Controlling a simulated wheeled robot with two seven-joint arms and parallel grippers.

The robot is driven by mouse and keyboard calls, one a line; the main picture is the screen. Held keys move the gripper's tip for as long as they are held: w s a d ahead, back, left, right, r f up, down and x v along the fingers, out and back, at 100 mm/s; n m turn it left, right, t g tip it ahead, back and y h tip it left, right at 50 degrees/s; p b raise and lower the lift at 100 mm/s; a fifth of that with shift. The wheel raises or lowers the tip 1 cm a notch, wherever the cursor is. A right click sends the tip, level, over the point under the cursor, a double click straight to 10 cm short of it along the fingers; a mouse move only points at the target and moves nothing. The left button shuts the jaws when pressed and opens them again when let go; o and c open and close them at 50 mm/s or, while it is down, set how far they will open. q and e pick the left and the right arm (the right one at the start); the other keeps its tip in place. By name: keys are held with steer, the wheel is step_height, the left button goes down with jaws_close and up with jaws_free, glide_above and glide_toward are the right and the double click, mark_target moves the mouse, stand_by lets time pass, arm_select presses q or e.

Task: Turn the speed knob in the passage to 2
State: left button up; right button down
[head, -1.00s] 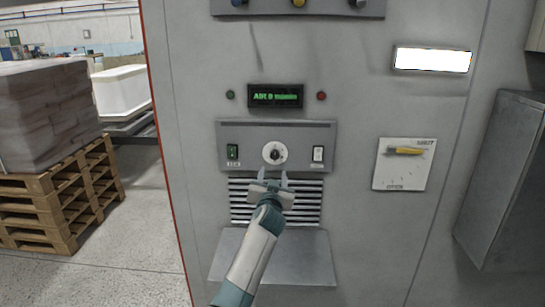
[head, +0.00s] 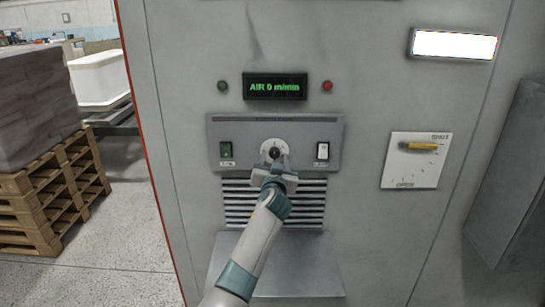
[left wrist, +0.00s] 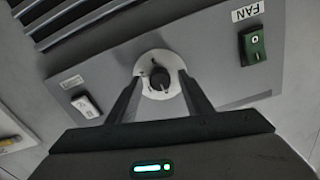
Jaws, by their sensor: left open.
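The speed knob (head: 273,150) is a small black dial on a round white plate, in the middle of a grey control panel (head: 314,131). It also shows in the left wrist view (left wrist: 160,80), with its plate around it. My left gripper (head: 272,163) is open, its two fingers reaching toward the knob from below. In the left wrist view the fingertips (left wrist: 157,77) stand on either side of the knob; I cannot tell whether they touch it. The scale marks are too small to read. The display (head: 275,86) above reads "AIR 0 m/min". My right gripper is not in view.
A green switch (head: 226,150), labelled FAN in the wrist view, is left of the knob; a white switch (head: 322,151) is to its right. Below are a vent grille (head: 240,205) and a sloped ledge (head: 310,265). A yellow-handled lever (head: 417,146) is further right.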

arm_select(q)
steer(key=shift+s+r, duration=0.1)
steer(key=shift+c, duration=0.3)
steer(key=c, duration=1)
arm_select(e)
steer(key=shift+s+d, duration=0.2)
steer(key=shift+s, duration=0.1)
